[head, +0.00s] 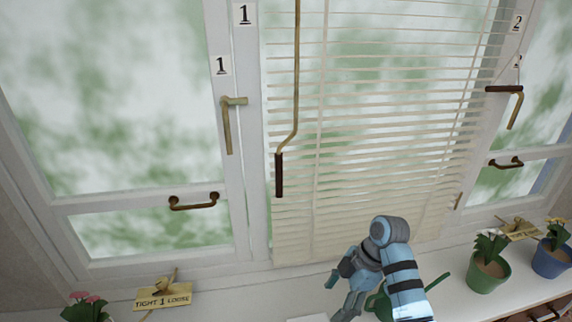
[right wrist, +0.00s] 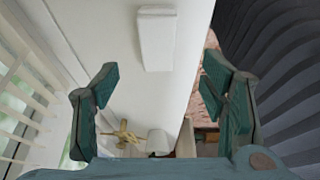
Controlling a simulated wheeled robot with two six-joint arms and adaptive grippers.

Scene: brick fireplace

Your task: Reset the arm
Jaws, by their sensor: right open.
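My right arm comes in from the bottom right in the head view. My right gripper (head: 347,292) is low over the white window sill, in front of the lower blind, and points down and left. In the right wrist view my right gripper (right wrist: 162,95) has its two teal fingers wide apart with nothing held between them. A white block (right wrist: 157,40) lies on the white surface beyond the fingers. My left gripper is not in view.
A green watering can (head: 439,281) is partly hidden behind my right arm. A green flower pot (head: 488,276) and a blue one (head: 551,262) stand to the right. A sign (head: 163,298) lies at left. Window handles (head: 228,128) and a blind wand (head: 297,90) stick out above.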

